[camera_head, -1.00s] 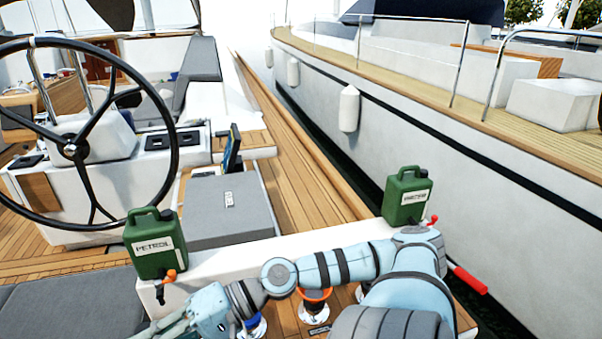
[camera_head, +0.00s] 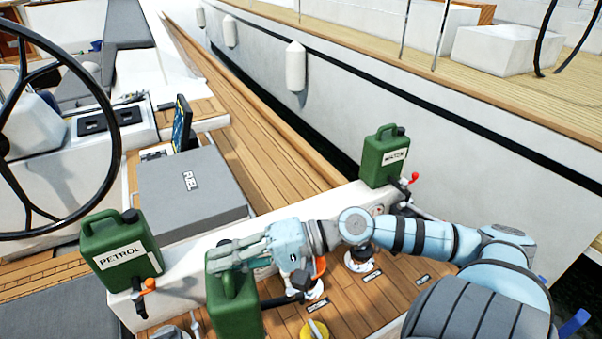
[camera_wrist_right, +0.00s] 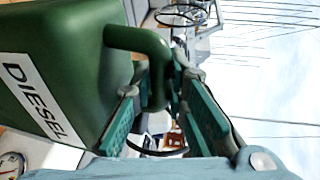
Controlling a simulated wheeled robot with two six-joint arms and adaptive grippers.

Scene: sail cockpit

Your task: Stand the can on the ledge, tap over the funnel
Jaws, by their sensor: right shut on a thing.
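My right gripper (camera_head: 240,258) is shut on the handle of a green can (camera_head: 235,308). In the right wrist view the can (camera_wrist_right: 62,75) carries a white DIESEL label and the fingers (camera_wrist_right: 165,105) close around its handle. In the head view the held can is in front of the white ledge (camera_head: 290,216); I cannot tell its height above the deck. An orange-red funnel (camera_head: 320,266) shows just right of my gripper, partly hidden by it. A dark part by the can's right side is unclear, so I cannot tell its tap. My left gripper is out of view.
A PETROL can (camera_head: 120,255) with an orange tap stands on the ledge's left end. Another green can (camera_head: 385,157) with a red tap stands on its right end. Deck fittings and a yellow cap (camera_head: 314,331) lie below. The ledge between has bare room.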

